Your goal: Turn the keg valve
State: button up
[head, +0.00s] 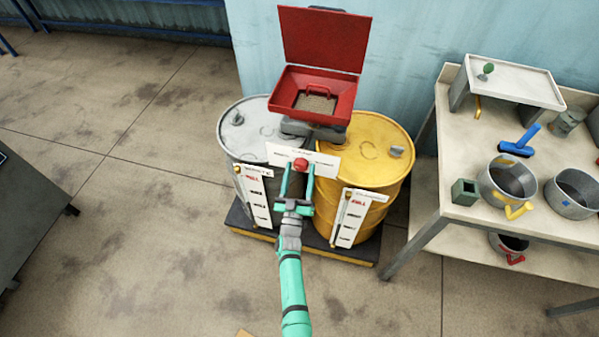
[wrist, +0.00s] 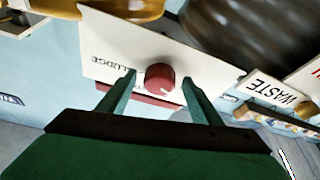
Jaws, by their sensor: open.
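The keg valve appears as a round red knob (head: 300,164) on a white label plate (head: 322,157) between the two drums. In the wrist view the red knob (wrist: 159,78) has a small white mark near its lower edge. The plate (wrist: 205,62) there carries partly hidden lettering ending in "LUDGE". My green gripper (head: 297,180) is open, its fingers reaching toward the knob. In the wrist view my gripper (wrist: 158,88) has one finger on each side of the knob, with gaps visible. Contact cannot be told.
A grey waste drum (head: 245,135) and a yellow drum (head: 385,150) stand on a dark pallet (head: 262,234). A red open-lidded funnel box (head: 290,92) sits above them. A workbench (head: 450,222) with pots (head: 497,190) is at right.

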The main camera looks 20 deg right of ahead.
jog(key=shift+c, duration=0.7)
jog(key=c, duration=0.9)
jog(key=shift+c, duration=0.2)
jog(key=shift+m+h, duration=0.3)
jog(key=shift+m, duration=0.2)
jog(key=m+g+h, duration=0.1)
jog(key=m, duration=0.2)
jog(key=m+g+h, duration=0.1)
jog(key=m, duration=0.1)
jog(key=m+g+h, duration=0.1)
jog(key=m, duration=0.2)
jog(key=shift+w+a+m+h, duration=0.2)
jog(key=shift+a+m+h, duration=0.1)
jog(key=shift+a, duration=0.05)
jog(key=m+g, duration=0.1)
jog(key=m, duration=0.2)
jog(key=m+g+h, duration=0.1)
jog(key=m, duration=0.1)
jog(key=shift+w+a+r+m+g, duration=0.1)
jog(key=shift+m+g, duration=0.3)
jog(key=shift+r+m+g+h, duration=0.15)
jog(key=shift+m+g, duration=0.25)
jog(key=shift+m, duration=0.5)
jog(key=shift+f+m+g+h, duration=0.15)
jog(key=shift+m+g, duration=0.25)
jog(key=shift+m, duration=0.5)
jog(key=shift+r, duration=0.1)
